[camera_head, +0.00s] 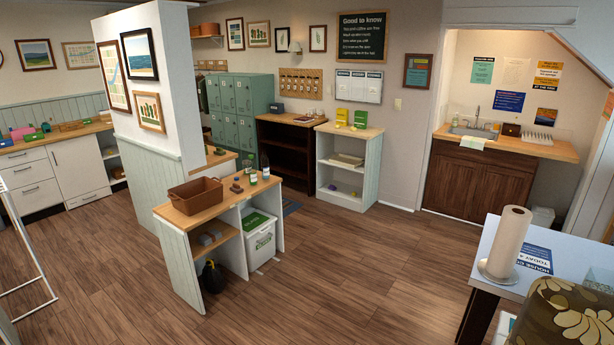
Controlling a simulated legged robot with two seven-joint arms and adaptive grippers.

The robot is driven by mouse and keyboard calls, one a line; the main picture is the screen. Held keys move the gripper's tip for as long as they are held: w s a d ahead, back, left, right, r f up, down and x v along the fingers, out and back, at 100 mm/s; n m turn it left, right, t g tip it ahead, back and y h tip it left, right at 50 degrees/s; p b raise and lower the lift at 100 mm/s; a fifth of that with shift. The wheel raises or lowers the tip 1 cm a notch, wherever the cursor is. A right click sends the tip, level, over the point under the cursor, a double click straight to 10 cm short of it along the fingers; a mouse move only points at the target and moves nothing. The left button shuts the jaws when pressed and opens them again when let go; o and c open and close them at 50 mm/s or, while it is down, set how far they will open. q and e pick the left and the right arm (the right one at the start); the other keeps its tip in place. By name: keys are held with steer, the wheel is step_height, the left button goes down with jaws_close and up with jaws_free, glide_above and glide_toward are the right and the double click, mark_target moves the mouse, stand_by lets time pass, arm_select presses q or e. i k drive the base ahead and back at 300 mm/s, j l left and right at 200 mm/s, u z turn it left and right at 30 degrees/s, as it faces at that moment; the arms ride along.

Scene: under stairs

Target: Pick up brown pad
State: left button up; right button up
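I cannot make out a brown pad for certain. A small dark brown item (511,129) stands on the wooden counter right of the sink; it is too small to tell what it is. A brown floral cushion or chair back (570,315) shows at the lower right, cut off by the picture edge. A brown open bin (195,195) sits on the low wooden-topped shelf unit. Neither of my grippers is in view.
The wooden floor (350,270) in the middle is clear. The low shelf unit (180,268) and partition wall (165,100) stand at the left. A table (482,268) with a paper towel roll (508,242) is at the right. The sink (473,133) is at the back right.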

mark_target(236, 189)
steer(key=i+z, duration=0.1)
steer(key=i, duration=2.35)
